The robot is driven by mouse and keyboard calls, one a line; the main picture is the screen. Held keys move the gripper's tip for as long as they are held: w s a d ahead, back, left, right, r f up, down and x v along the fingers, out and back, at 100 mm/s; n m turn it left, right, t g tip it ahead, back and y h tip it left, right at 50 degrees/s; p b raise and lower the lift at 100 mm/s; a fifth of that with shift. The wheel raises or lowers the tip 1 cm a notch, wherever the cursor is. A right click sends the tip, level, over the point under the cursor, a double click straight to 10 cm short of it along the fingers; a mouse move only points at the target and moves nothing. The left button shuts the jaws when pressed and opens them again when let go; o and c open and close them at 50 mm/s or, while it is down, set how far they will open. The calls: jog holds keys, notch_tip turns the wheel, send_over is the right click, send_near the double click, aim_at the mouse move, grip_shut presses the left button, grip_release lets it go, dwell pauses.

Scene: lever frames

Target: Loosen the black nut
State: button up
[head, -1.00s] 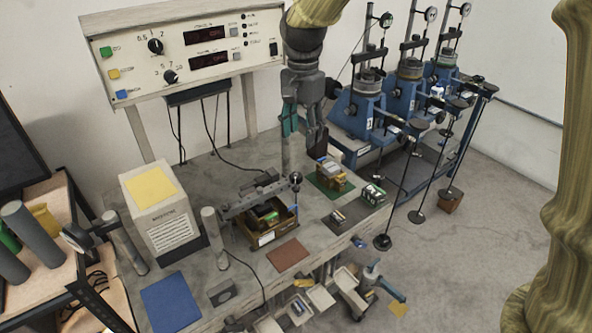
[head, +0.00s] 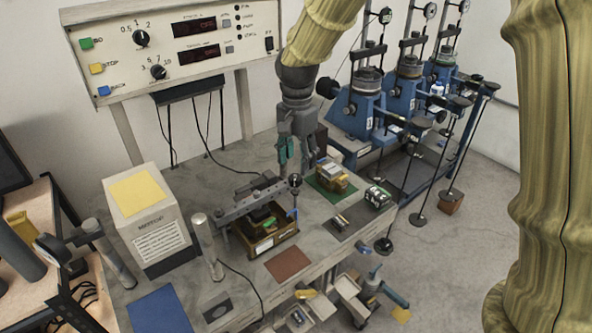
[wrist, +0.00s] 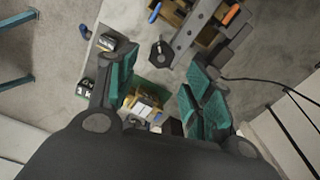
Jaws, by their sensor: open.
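A dark round knob, probably the black nut (head: 295,181), stands at the right end of a grey metal bar (head: 250,200) on the bench. In the wrist view the black nut (wrist: 162,53) looks dark and faceted, with a lighter centre, beside the bar's end. My gripper (head: 298,160) points down just above it in the head view. The nut shows beyond the fingertips, toward the top of that picture, and appears untouched. How its thread sits cannot be seen.
A wooden box (head: 262,240) with small parts sits under the bar. A green mat (head: 325,187) bears yellowish blocks to the right. A grey post (head: 206,243) and a white box (head: 150,218) stand left. Blue lever frames (head: 365,115) stand behind right.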

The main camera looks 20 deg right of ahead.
aim_at(297, 175)
jog(key=shift+f+p, duration=0.55)
jog(key=shift+f, duration=2.05)
jog(key=shift+c, duration=0.2)
jog(key=c, duration=1)
